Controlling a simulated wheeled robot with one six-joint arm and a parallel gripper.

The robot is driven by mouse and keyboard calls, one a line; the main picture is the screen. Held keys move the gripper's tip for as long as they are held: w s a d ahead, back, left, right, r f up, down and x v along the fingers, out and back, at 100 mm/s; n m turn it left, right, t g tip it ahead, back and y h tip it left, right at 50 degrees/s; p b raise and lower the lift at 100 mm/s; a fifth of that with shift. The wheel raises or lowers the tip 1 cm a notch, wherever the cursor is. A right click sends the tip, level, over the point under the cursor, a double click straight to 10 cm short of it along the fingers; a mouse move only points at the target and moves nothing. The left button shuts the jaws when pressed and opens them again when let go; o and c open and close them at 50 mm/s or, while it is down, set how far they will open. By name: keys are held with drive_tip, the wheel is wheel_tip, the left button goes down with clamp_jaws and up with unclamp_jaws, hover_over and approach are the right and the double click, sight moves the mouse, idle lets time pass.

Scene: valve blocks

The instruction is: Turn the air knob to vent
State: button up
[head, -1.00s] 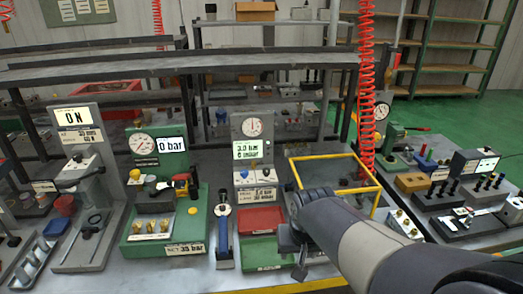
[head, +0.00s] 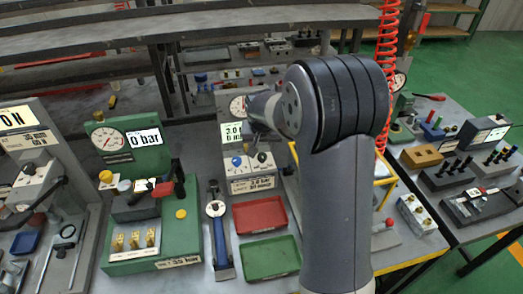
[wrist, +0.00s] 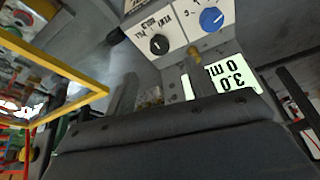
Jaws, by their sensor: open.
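The middle test station (head: 237,134) has a gauge, a lit display reading about 3.0 and two knobs on a sloped panel. A blue knob (head: 237,162) is on the left and a smaller black knob (head: 262,157) on the right. The wrist view shows the panel upside down, with the black knob (wrist: 159,45) and blue knob (wrist: 211,19) apart from the fingers.
Red (head: 259,215) and green (head: 270,257) trays lie before the station. A blue-handled tool (head: 219,232) stands left of them, beside a green gauge unit (head: 143,215). A yellow frame (wrist: 95,85) and red coiled hose (head: 387,70) are to the right.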

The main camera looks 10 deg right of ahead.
sight(262, 156)
drive_tip(key=p+x, duration=0.1)
drive_tip(key=x, duration=0.7)
drive_tip(key=shift+w+f, duration=0.1)
drive_tip(key=shift+f, duration=0.05)
drive_tip(key=shift+c, duration=0.5)
drive_tip(key=c, duration=0.9)
